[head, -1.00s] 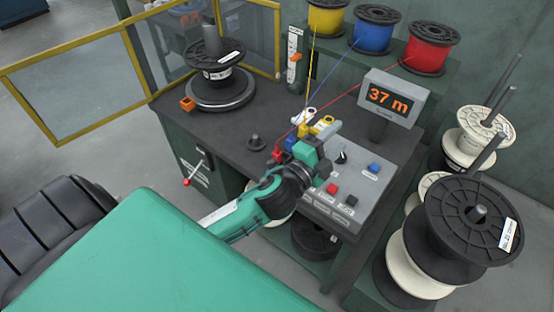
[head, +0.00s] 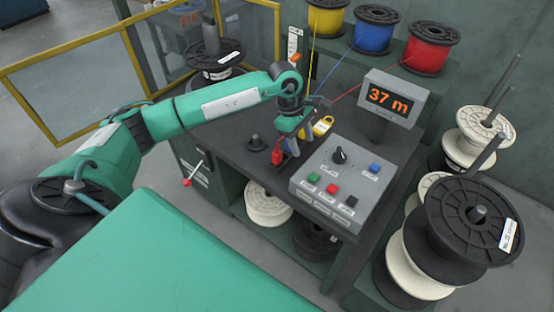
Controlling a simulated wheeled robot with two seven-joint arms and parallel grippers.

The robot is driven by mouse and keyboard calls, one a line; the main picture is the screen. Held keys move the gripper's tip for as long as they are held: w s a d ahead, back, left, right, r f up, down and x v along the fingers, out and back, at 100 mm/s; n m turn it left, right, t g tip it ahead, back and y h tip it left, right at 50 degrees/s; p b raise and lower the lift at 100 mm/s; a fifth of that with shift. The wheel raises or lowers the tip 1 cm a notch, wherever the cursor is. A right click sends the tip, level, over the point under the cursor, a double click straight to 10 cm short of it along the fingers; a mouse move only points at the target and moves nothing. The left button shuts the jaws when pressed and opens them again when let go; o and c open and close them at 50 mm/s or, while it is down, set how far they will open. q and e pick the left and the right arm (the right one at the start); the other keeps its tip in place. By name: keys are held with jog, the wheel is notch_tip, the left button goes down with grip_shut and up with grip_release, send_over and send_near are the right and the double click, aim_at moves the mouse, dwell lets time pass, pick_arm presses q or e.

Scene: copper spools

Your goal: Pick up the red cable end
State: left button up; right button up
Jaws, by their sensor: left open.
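The red cable end (head: 277,157) is a small red piece at the table's middle, just left of the grey control box. My left gripper (head: 287,150) points down over the row of cable ends. Its jaws are open, with the fingers beside the red end; I cannot tell whether the red end is between them. The red cable runs up to the red spool (head: 432,50). My right gripper is out of view.
The control box (head: 330,172) with buttons and a knob stands right of the gripper, below the 37 m display (head: 388,98). A black spool (head: 212,68) stands at the back left, partly behind my arm. White and black spools are at right.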

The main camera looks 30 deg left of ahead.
aim_at(277, 152)
pick_arm(q)
jog(key=a+r+y, duration=0.1)
jog(key=a+y, duration=0.2)
jog(key=a, duration=0.5)
jog(key=shift+g, duration=0.3)
jog(key=f, duration=0.2)
jog(key=f+p, duration=0.1)
jog(key=f, duration=0.4)
jog(key=shift+w+a+f+p, duration=0.1)
jog(key=shift+w+f+p, duration=0.15)
jog(key=shift+p, duration=0.05)
jog(key=shift+f, duration=0.45)
notch_tip(277, 152, down, 4)
jog(key=shift+a+f+p, duration=0.15)
jog(key=shift+f+p, duration=0.1)
jog(key=shift+p, duration=0.75)
jog(key=shift+f, duration=0.15)
jog(key=c, duration=1)
jog(key=shift+c, duration=0.4)
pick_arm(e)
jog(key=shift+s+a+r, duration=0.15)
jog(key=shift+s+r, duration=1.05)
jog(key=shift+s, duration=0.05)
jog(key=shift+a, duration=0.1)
